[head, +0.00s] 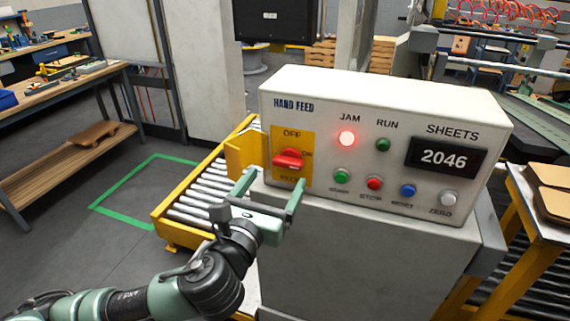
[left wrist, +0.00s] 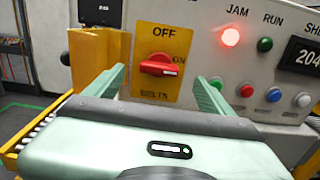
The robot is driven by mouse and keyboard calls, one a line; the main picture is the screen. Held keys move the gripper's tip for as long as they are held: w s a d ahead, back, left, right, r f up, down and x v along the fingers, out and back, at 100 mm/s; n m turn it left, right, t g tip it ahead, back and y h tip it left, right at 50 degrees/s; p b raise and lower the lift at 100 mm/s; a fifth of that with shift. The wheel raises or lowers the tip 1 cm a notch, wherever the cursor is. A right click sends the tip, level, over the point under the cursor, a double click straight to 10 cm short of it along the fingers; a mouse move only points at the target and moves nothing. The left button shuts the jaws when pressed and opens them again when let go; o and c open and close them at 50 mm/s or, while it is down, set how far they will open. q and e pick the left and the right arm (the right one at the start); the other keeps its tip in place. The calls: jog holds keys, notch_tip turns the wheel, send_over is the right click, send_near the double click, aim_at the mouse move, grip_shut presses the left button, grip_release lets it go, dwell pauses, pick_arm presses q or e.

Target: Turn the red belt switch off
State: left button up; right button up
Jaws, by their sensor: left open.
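The red belt switch (head: 288,159) is a rotary knob on a yellow plate (head: 306,141) at the left of the control panel. In the left wrist view the red knob (left wrist: 158,65) lies roughly sideways, its pointed end toward the "ON" label at the right. "OFF" is printed above it and "BELTS" below. My left gripper (head: 270,190) is open and empty in front of and just below the switch. In the left wrist view its two fingers (left wrist: 160,90) stand on either side of the knob, apart from it. My right gripper is not in view.
The white panel (head: 390,190) also has a lit red JAM lamp (head: 346,138), a counter showing 2046 (head: 444,157) and a row of buttons close by, including a green one (head: 341,176) and a red one (head: 374,183). A yellow-framed roller conveyor (head: 200,195) is at the left.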

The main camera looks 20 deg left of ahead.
aim_at(286, 163)
pick_arm(q)
jog(key=w+p, duration=0.1)
jog(key=w, duration=0.6)
jog(key=c, duration=1.4)
